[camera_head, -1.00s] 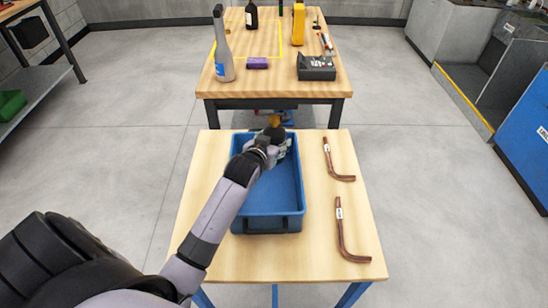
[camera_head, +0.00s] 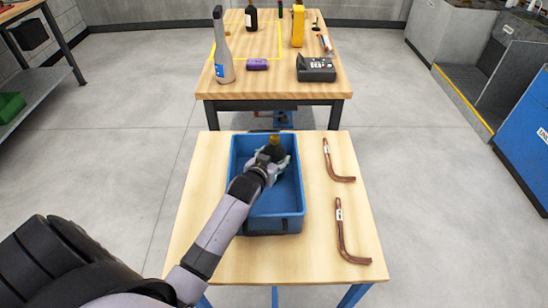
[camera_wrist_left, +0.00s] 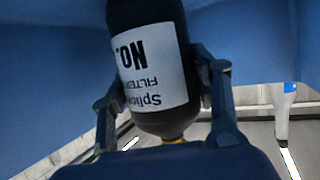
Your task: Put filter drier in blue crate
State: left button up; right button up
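The filter drier is a black cylinder with a white label and a brass-coloured end. It fills the middle of the left wrist view (camera_wrist_left: 150,65), between the two fingers of my left gripper (camera_wrist_left: 165,100), which are shut on it. In the head view my left gripper (camera_head: 272,160) is within the outline of the blue crate (camera_head: 268,225), near its far end. The drier's brass end (camera_head: 275,140) shows just beyond the fingers. Blue crate surfaces surround the drier in the wrist view. I cannot tell whether it touches the crate floor. My right gripper is not in view.
Two bent copper tubes (camera_head: 340,160) (camera_head: 342,232) lie right of the crate on the wooden table (camera_head: 205,180). A second table (camera_head: 235,90) behind holds a grey spray bottle (camera_head: 223,55), a purple item (camera_head: 257,64) and a black device (camera_head: 315,68).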

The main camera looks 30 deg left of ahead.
pick_arm(q)
jog(key=o, duration=0.4)
jog(key=shift+c, duration=0.2)
jog(key=shift+r, duration=0.15)
jog(key=v, duration=0.7)
jog(key=shift+s, duration=0.25)
jog(key=shift+r, duration=0.15)
